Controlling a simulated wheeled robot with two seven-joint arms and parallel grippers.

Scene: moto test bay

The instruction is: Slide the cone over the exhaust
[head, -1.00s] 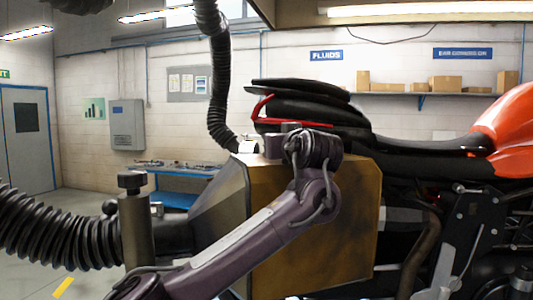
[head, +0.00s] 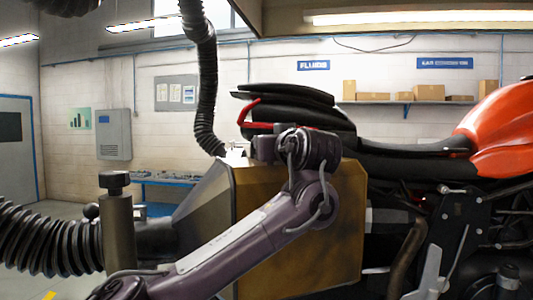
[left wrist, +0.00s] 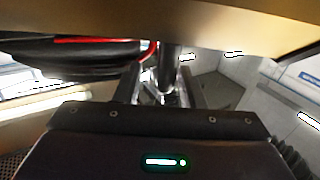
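The cone (head: 203,207) is a grey flared hood at left centre in the head view, its narrow end toward a ribbed black hose (head: 45,240). Its wide end meets a brown-gold box-like face (head: 275,245); I cannot tell whether they are one piece. A brownish exhaust pipe (head: 407,258) shows right of this face; the exhaust's end is not visible. My left arm crosses in front, its wrist at the top of the gold face, hiding the gripper. In the left wrist view, my left gripper (left wrist: 162,90) has its fingers apart around something shiny; its grip is unclear. My right gripper is out of view.
The black and orange motorcycle (head: 405,160) fills the right side. A second black hose (head: 207,85) hangs behind the cone. A metal post (head: 119,230) with a black knob stands at left. A blue bench (head: 165,180) and a shelf (head: 430,102) with boxes are behind.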

